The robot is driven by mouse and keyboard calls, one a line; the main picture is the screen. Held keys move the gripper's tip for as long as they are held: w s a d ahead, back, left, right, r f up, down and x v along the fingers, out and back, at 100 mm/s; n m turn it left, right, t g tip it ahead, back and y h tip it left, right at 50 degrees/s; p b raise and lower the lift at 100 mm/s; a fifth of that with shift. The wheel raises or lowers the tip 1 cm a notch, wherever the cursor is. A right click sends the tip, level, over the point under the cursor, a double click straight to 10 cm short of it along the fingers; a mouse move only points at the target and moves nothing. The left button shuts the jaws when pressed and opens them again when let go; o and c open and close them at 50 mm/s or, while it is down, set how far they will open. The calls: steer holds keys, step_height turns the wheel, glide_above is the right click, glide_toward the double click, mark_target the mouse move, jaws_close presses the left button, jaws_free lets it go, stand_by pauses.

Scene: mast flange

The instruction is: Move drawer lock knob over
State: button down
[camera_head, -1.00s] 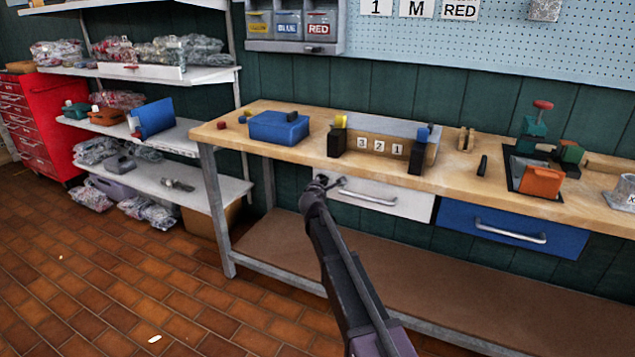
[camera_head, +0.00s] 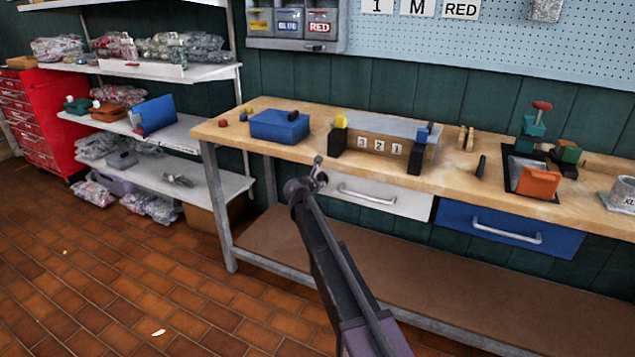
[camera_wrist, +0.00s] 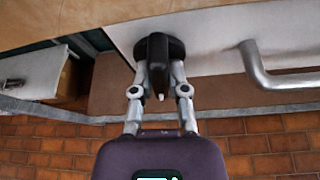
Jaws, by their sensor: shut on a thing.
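The white drawer (camera_head: 385,197) is shut under the workbench, with a bar handle (camera_head: 366,196) on its front. The black lock knob (camera_wrist: 157,62) is at the drawer's left end, on a round dark base; in the wrist view it points toward my palm. My gripper (camera_wrist: 158,78) has one finger on each side of the knob and is shut on it. In the head view my gripper (camera_head: 318,171) is at the drawer's left end, just below the bench edge, and the knob is too small to make out clearly there.
The drawer handle (camera_wrist: 265,70) stands out close to the right of my gripper. A blue drawer (camera_head: 510,229) is further right. The bench top (camera_head: 228,131) overhangs above, bearing a blue box (camera_head: 280,127) and several small blocks. A white shelf unit (camera_head: 190,132) stands to the left.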

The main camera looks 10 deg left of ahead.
steer(key=shift+n+h, duration=0.3)
steer(key=shift+n, duration=0.2)
steer(key=shift+w, duration=0.1)
steer(key=c, duration=0.6)
jaws_free()
steer(key=shift+c, duration=0.2)
steer(key=shift+s, duration=0.25)
